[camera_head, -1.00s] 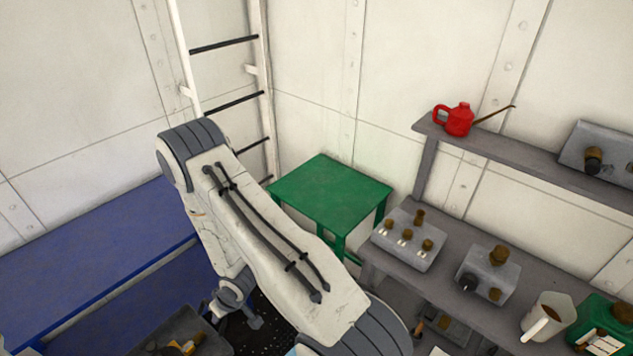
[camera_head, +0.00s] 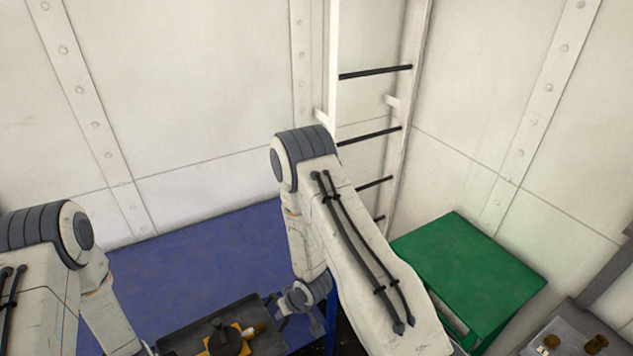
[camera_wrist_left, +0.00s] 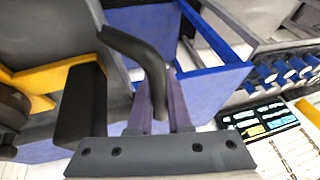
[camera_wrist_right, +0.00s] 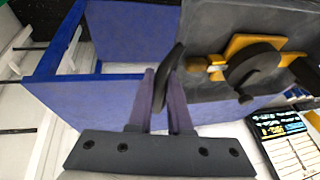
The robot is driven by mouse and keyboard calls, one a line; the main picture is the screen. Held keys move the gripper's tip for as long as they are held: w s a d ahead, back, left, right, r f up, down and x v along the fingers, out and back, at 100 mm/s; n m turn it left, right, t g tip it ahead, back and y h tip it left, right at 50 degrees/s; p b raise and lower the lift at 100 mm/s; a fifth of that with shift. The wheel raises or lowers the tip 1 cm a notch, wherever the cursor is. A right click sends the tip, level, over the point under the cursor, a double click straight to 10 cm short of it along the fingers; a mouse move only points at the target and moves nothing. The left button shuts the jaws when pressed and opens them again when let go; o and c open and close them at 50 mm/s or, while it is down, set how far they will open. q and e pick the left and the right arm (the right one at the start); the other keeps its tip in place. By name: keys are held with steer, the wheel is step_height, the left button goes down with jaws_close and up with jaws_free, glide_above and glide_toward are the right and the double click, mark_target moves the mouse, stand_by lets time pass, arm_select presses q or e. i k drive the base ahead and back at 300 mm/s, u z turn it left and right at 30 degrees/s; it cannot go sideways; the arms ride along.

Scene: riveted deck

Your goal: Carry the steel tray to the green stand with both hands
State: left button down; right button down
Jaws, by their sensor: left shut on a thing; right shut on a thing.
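The dark grey steel tray (camera_head: 188,336) is at the bottom of the head view, with a yellow and black item on it. It overlaps the front of the blue table; I cannot tell its height. My left gripper (camera_wrist_left: 163,88) is shut on the tray's dark curved handle (camera_wrist_left: 128,43) in the left wrist view. My right gripper (camera_wrist_right: 163,85) is shut on the other dark handle (camera_wrist_right: 177,58) in the right wrist view. The green stand (camera_head: 468,268) is at the right of the head view, its top bare, apart from the tray and partly behind my right forearm.
The blue table (camera_head: 190,250) has a bare top behind the tray. A white ladder (camera_head: 370,130) stands at the wall between table and stand. A grey bench (camera_head: 570,335) with small fittings is at the lower right, beside the stand.

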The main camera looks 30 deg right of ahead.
mark_target(468, 271)
steer(key=i, duration=1.6)
steer(key=z, duration=2.95)
steer(key=i, duration=0.5)
steer(key=u, duration=0.05)
